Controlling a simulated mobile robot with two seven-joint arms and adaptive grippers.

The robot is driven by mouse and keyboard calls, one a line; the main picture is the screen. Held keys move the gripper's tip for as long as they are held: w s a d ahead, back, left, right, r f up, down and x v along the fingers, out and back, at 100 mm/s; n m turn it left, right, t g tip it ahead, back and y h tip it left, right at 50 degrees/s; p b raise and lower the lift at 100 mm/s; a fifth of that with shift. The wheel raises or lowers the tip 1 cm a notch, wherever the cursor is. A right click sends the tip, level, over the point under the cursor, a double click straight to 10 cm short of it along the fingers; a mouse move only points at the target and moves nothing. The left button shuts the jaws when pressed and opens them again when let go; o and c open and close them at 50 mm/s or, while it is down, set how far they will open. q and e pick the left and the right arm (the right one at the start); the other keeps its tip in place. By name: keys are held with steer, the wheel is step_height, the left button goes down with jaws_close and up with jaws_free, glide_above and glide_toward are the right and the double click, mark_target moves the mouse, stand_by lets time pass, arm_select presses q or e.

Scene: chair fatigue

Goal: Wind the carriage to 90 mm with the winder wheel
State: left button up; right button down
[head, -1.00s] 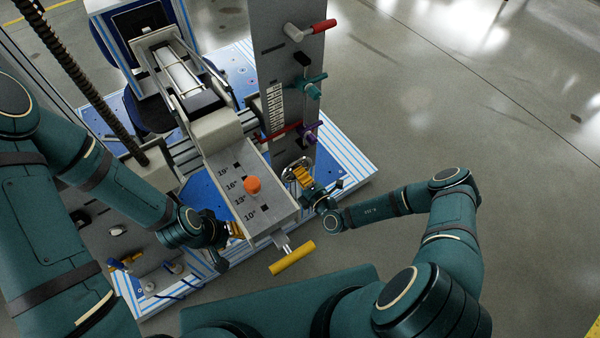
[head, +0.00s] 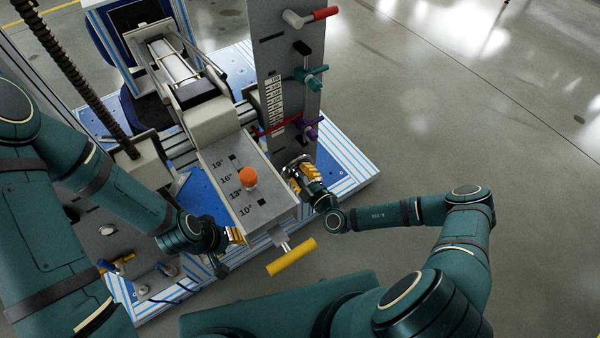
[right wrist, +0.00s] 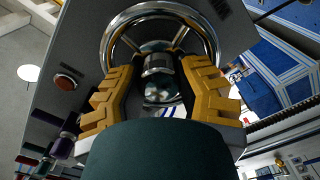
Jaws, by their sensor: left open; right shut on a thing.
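The chrome winder wheel (head: 295,163) sits low on the grey column (head: 288,60), mostly hidden by my right gripper (head: 304,182). In the right wrist view the wheel's rim (right wrist: 213,38) arches above my right gripper (right wrist: 160,85). Its yellow fingers are shut around the wheel's shiny centre part. A white scale (head: 273,100) runs down the column, with a red pointer bar (head: 272,129) near its lower end. Its figures are too small to read. I cannot tell which part is the carriage. My left gripper (head: 238,236) is open beside the angle-marked grey plate.
The angle-marked plate (head: 262,207) carries an orange knob (head: 248,179) and a yellow T-handle (head: 291,257) at its front. The column also holds a red-gripped lever (head: 320,14), a teal knob (head: 311,76) and a purple knob (head: 308,129). Open floor lies to the right.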

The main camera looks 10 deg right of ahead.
steer(key=shift+w+r+m, duration=0.2)
steer(key=shift+m, duration=0.3)
steer(key=shift+f+m+b, duration=0.15)
steer(key=shift+m+b, duration=0.5)
steer(key=shift+m, duration=0.55)
steer(key=m, duration=0.4)
steer(key=shift+r, duration=0.2)
steer(key=shift+c, duration=1.5)
jaws_free()
steer(key=shift+a+f, duration=0.1)
steer(key=shift+f, duration=0.1)
